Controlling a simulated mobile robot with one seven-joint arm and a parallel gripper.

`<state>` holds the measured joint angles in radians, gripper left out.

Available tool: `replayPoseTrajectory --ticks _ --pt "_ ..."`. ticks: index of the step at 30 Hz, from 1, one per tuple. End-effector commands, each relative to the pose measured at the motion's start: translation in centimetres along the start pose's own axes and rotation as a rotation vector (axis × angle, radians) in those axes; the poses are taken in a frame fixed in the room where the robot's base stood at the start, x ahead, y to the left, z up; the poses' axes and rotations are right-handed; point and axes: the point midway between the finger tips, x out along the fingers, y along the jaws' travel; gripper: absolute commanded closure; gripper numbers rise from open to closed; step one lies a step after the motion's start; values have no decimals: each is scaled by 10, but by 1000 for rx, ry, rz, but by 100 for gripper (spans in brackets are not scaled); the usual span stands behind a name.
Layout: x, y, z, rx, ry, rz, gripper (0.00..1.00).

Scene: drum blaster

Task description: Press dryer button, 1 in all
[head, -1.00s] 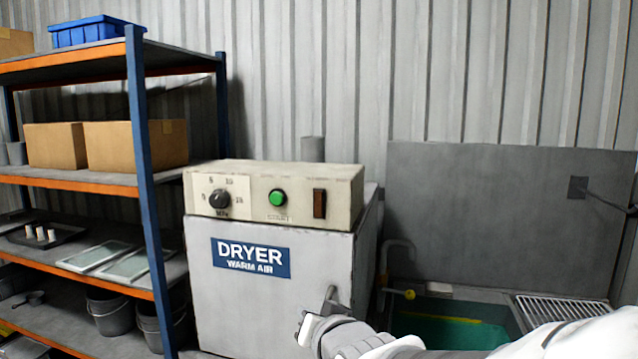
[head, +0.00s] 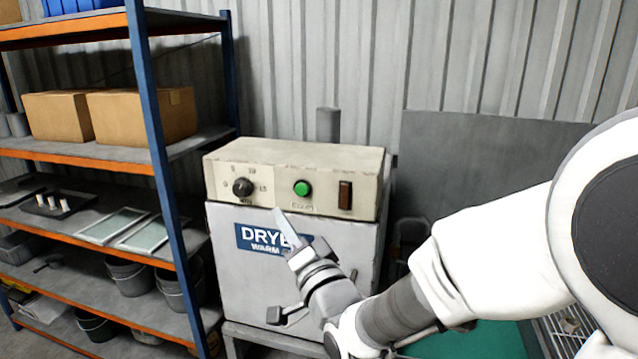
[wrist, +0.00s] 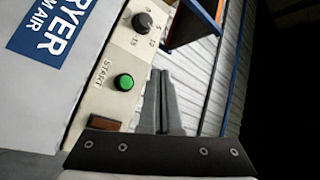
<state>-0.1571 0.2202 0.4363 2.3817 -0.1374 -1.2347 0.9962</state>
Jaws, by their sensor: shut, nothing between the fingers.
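The dryer (head: 235,290) is a pale grey cabinet with a beige control panel on top and a blue "DRYER WARM AIR" label. The round green button (head: 302,188) sits mid-panel, between a black dial (head: 242,187) and a dark brown switch (head: 345,195). In the wrist view the green button (wrist: 124,82) has the word START beside it. My gripper (head: 280,214) is shut and empty, its fingers pointing up in front of the label, below and left of the button in the head view. In the wrist view the closed fingers (wrist: 163,75) appear right of the button, with a gap.
A blue-and-orange shelf rack (head: 165,190) with cardboard boxes (head: 150,116), buckets and trays stands to the left. A grey panel (head: 480,160) and a teal basin (head: 480,340) are to the right. A corrugated wall (head: 300,60) is behind the dryer.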

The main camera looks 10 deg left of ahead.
Motion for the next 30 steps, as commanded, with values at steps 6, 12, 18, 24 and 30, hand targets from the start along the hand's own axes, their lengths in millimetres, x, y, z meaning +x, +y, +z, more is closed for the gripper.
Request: replayPoseTrajectory --ticks 6,12,18,24,30 --pt "0 0 0 -1 0 0 100" --pt "6 4 -5 -2 1 1 100" --pt "24 17 -19 -1 1 4 100" --pt "43 31 -33 -3 1 4 100" --pt "56 42 -41 -3 0 1 100"
